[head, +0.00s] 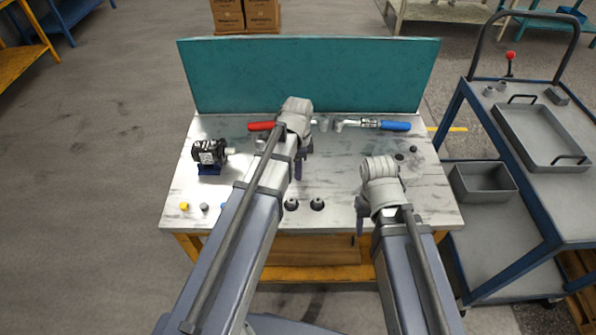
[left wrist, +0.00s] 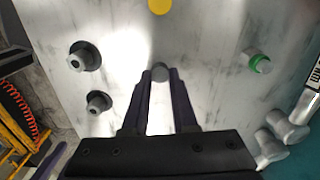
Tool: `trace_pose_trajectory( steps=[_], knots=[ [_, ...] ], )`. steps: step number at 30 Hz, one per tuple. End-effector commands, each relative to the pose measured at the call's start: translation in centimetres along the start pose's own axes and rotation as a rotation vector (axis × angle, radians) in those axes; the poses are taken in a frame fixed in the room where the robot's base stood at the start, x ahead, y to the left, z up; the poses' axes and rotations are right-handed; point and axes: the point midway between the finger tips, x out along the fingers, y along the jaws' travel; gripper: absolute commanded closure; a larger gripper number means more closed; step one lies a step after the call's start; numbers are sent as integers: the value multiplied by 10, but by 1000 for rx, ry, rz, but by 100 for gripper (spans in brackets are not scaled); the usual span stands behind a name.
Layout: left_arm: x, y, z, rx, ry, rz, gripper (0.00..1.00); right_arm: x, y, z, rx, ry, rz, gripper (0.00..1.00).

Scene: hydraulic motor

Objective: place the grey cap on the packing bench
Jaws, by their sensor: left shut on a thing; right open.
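The grey cap (left wrist: 160,72) shows as a small grey round piece between the fingertips of my left gripper (left wrist: 161,79) in the left wrist view. The gripper is shut on it. In the head view my left gripper (head: 298,172) is over the middle of the packing bench (head: 240,135), and my arm hides the cap there. I cannot tell whether the cap touches the bench top. My right gripper (head: 361,222) is open at the bench's front right; its fingertips are partly hidden by the wrist.
Two dark fittings (left wrist: 84,56) (left wrist: 98,102) lie near the held cap. Red (head: 262,126) and blue-handled (head: 394,125) tools lie before the teal panel (head: 300,75).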

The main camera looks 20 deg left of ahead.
Motion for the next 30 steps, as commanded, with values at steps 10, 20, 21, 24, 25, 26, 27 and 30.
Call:
trace_pose_trajectory(
  steps=[10,20,21,24,25,26,27,30],
  knots=[
    [2,0,0,0,0,0,60,2,0,0,0,0,0,50],
    [2,0,0,0,0,0,50,2,0,0,0,0,0,50],
    [2,0,0,0,0,0,50,2,0,0,0,0,0,50],
    [-1,0,0,0,0,0,50,-1,0,0,0,0,0,50],
    [-2,0,0,0,0,0,50,-2,0,0,0,0,0,50],
    [-4,0,0,0,0,0,50,-4,0,0,0,0,0,50],
    [-6,0,0,0,0,0,50,-6,1,0,0,0,0,50],
    [-16,0,0,0,0,0,50,-15,2,1,0,0,0,50]
  ],
)
